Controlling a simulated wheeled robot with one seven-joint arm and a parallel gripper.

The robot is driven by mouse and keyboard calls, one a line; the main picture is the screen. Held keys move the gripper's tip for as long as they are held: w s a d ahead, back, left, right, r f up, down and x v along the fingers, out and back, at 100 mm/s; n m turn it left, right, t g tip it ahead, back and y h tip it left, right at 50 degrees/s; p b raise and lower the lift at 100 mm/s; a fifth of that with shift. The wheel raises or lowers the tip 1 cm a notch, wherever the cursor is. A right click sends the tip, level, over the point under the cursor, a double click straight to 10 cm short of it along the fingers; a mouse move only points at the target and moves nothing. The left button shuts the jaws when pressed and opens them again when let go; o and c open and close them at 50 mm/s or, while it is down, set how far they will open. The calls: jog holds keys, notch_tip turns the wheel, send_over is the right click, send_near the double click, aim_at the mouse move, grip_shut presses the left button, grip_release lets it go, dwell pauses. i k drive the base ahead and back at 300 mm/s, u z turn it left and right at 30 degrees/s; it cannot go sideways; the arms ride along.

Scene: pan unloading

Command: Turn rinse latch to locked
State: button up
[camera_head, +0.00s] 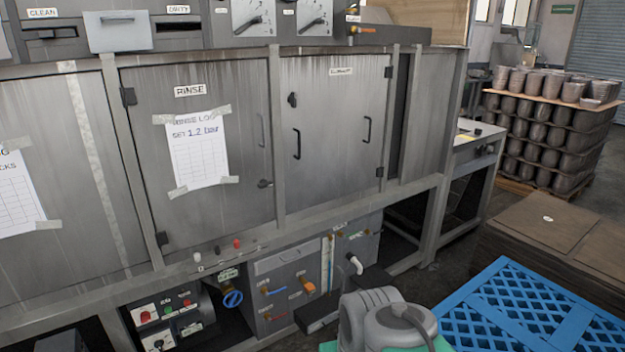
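The rinse door (240,120) is a grey metal panel at the left centre, with a "RINSE" label (190,91) near its top. It looks closed. A small dark latch (265,183) sits at its lower right edge, below a slim vertical handle (262,130). The latch lever seems to lie roughly horizontal, but it is too small to tell whether it is locked. My gripper is not visible. Grey rounded links at the bottom centre look like my own folded arm, well below and to the right of the latch.
A second door (335,150) to the right has a black handle and its own dark latch (292,99). A taped paper (197,151) hangs on the rinse door. Valves and pipes (290,285) sit below. A blue pallet (530,310) and brown stack (545,225) fill the right.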

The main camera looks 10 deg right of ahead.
aim_at(264, 182)
jog(key=z, duration=0.1)
jog(key=i, duration=0.85)
jog(key=u, duration=0.85)
jog(key=i, duration=0.45)
jog(key=u, duration=0.5)
